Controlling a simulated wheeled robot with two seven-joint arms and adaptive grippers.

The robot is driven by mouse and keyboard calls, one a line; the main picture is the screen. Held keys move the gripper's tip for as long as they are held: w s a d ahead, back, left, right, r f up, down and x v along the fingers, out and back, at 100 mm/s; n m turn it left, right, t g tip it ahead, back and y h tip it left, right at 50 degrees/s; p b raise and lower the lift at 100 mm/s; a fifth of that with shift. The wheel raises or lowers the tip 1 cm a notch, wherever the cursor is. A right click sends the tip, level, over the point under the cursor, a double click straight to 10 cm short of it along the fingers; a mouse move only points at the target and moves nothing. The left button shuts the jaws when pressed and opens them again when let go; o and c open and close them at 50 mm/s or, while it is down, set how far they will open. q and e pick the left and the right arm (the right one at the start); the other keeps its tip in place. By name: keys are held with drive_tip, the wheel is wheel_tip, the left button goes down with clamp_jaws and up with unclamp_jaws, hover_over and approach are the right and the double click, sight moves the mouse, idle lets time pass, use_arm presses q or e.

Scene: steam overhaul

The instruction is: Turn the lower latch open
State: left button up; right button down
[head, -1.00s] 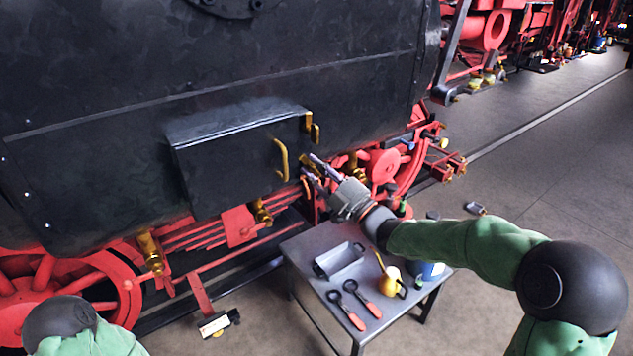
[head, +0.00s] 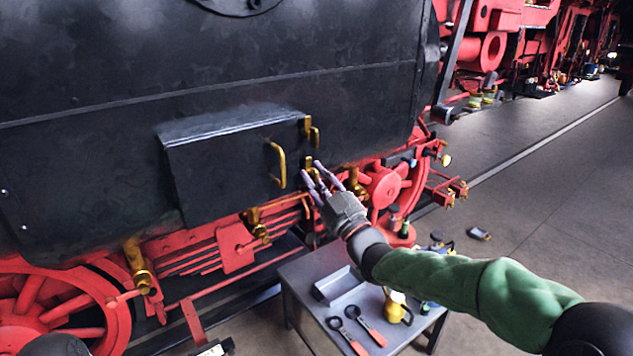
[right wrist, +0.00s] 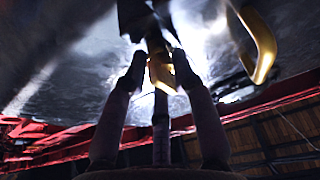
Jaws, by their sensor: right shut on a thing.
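A black box with a front door (head: 225,165) is fixed to the side of the black boiler. A brass handle (head: 277,165) stands on its right part. The upper brass latch (head: 310,132) is at the box's upper right edge. The lower latch (head: 308,165), brass, is below it, partly hidden by my fingers. My right gripper (head: 313,174) is shut on the lower latch. In the right wrist view the brass latch piece (right wrist: 162,76) sits between the fingertips, and the curved handle (right wrist: 260,45) is to the right, apart from them.
Below my right arm a grey table (head: 290,275) holds a small tray (head: 338,285), two red-handled tools (head: 362,330) and a yellow can (head: 396,305). Red wheels (head: 60,300) and brass fittings (head: 138,265) lie below the boiler. The floor at right is mostly clear.

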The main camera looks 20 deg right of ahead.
drive_tip(key=shift+a, duration=0.1)
idle(0.3)
drive_tip(key=c, duration=1.2)
unclamp_jaws()
drive_tip(key=shift+c, duration=0.2)
drive_tip(key=v, duration=1.2)
drive_tip(key=shift+f, duration=0.15)
